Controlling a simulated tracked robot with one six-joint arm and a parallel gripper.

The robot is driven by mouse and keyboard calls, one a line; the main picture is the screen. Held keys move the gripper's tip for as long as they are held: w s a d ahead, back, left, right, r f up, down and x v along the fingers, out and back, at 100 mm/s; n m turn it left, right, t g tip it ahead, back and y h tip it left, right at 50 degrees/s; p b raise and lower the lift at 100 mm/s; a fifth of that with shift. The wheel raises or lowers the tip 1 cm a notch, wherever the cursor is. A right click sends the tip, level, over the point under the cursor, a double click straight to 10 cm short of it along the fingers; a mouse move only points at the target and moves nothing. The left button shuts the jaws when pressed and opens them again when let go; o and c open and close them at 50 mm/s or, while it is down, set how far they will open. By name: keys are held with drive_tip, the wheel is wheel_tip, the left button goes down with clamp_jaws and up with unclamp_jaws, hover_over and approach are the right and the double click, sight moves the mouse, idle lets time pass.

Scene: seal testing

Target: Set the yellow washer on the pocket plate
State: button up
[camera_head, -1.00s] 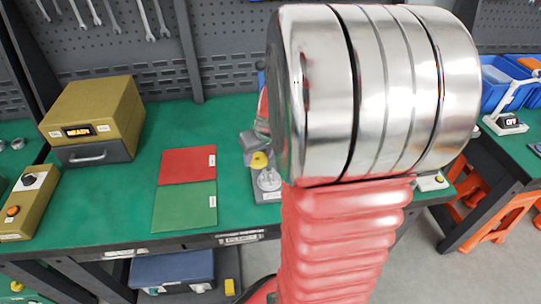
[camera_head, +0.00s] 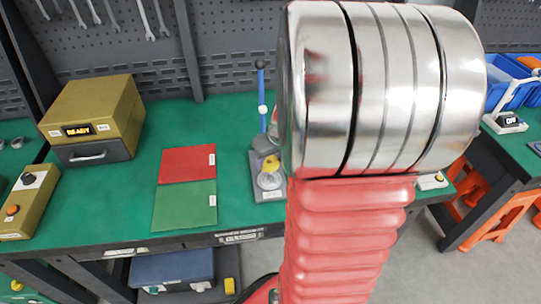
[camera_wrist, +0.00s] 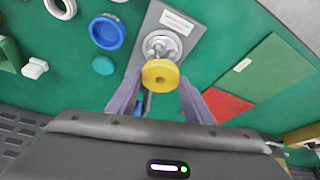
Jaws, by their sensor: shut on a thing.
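The yellow washer (camera_wrist: 160,73) is between the two fingers of my gripper (camera_wrist: 160,82) in the wrist view. The gripper is shut on it. The washer also shows in the head view (camera_head: 271,162), just left of my big silver arm joint. The grey pocket plate (camera_wrist: 148,30) with a white label lies beyond the washer in the wrist view. A round silver seat (camera_wrist: 162,43) on it is partly covered by the washer. In the head view the plate (camera_head: 271,196) lies below the washer. I cannot tell whether washer and seat touch.
A red and green mat (camera_head: 186,206) lies left of the plate. A blue upright rod (camera_head: 261,85) stands behind it. A blue ring (camera_wrist: 107,46) and a teal disc (camera_wrist: 103,65) lie nearby. A gold box (camera_head: 108,105) marked READY stands at the left.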

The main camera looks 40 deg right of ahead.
sight(271, 165)
drive_tip(key=shift+f, duration=1.2)
drive_tip(key=shift+f, duration=0.3)
idle(1.0)
drive_tip(key=o, duration=0.9)
drive_tip(key=shift+r, duration=0.1)
drive_tip(key=shift+r, duration=3.4)
